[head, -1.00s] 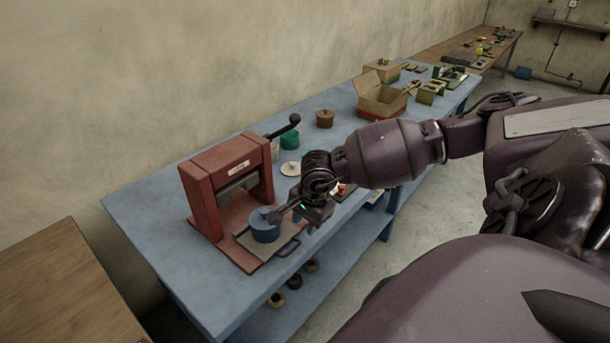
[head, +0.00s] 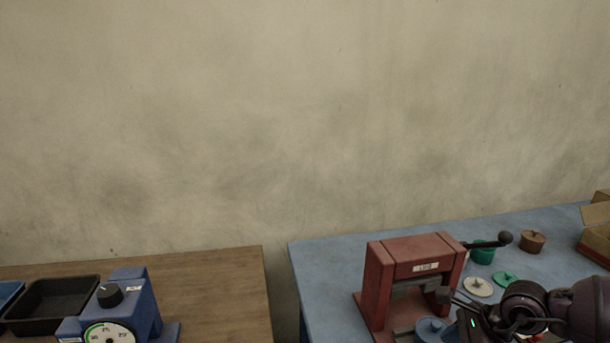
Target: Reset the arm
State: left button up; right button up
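My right arm comes in from the lower right, and its gripper (head: 458,302) is beside and just above a blue lidded pot (head: 432,327). The pot is at the front of a red press (head: 421,257) and is cut off by the bottom edge. I cannot tell whether the fingers touch the pot or are open or shut. My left gripper is not in view.
A wooden table (head: 220,290) at left holds a black tray (head: 50,300) and a blue dial device (head: 128,300). A gap separates the tables.

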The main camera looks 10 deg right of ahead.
jog(key=w+a+r+m+t+y, duration=0.35)
jog(key=a+m, duration=0.25)
jog(key=m, duration=0.2)
jog(key=w+a+r+m+t+y, duration=0.2)
jog(key=a+r+m+t+y, duration=0.2)
jog(key=a+m, duration=0.3)
jog(key=s+d+f+m+t+h, duration=0.2)
jog(key=f+m+h, duration=0.3)
jog(key=m, duration=0.7)
jog(key=s+d+f+m+t+h, duration=0.2)
jog(key=d+f+m+t+h, duration=0.3)
jog(key=m, duration=0.8)
jog(key=s+f+m+g+h, duration=0.2)
jog(key=s+f+m+g, duration=0.4)
jog(key=s+f, duration=0.8)
jog(key=s+m, duration=0.2)
jog(key=shift+s+f+m+h, duration=0.25)
jog(key=shift+m+h, duration=0.1)
jog(key=shift+m, duration=0.05)
